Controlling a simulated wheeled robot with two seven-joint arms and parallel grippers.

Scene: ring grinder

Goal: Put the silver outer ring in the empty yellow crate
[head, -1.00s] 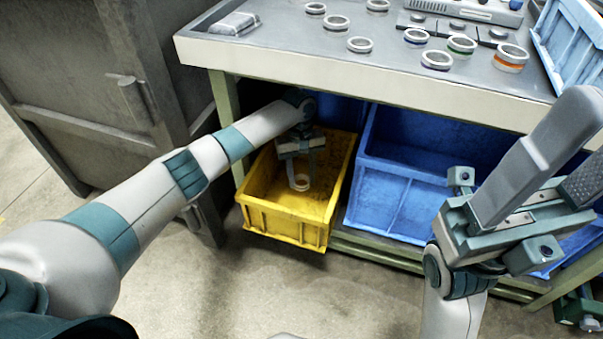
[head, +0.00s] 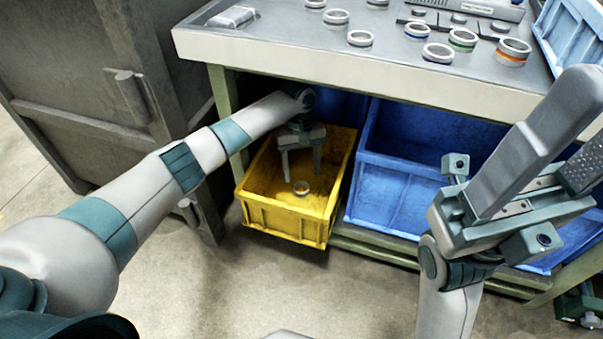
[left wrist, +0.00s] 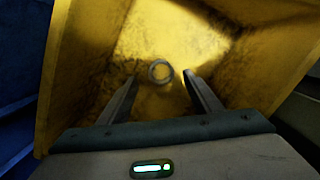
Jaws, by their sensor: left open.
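The silver ring (head: 301,188) lies inside the yellow crate (head: 287,219), on its floor. It also shows in the left wrist view (left wrist: 160,71), beyond the fingertips and apart from them. My left gripper (head: 302,176) is open and empty, fingers pointing down into the crate above the ring. In the left wrist view, the two fingers (left wrist: 160,78) are spread wide with the yellow crate (left wrist: 85,75) around them. My right gripper (head: 545,150) is at the right; its fingers point up and right, and whether they are open is unclear.
Several rings, such as a silver one (head: 360,38) and an orange-banded one (head: 513,52), stand on the bench top (head: 290,45). Blue crates (head: 390,190) sit right of the yellow crate on the lower shelf. A grey cabinet (head: 95,90) stands at the left.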

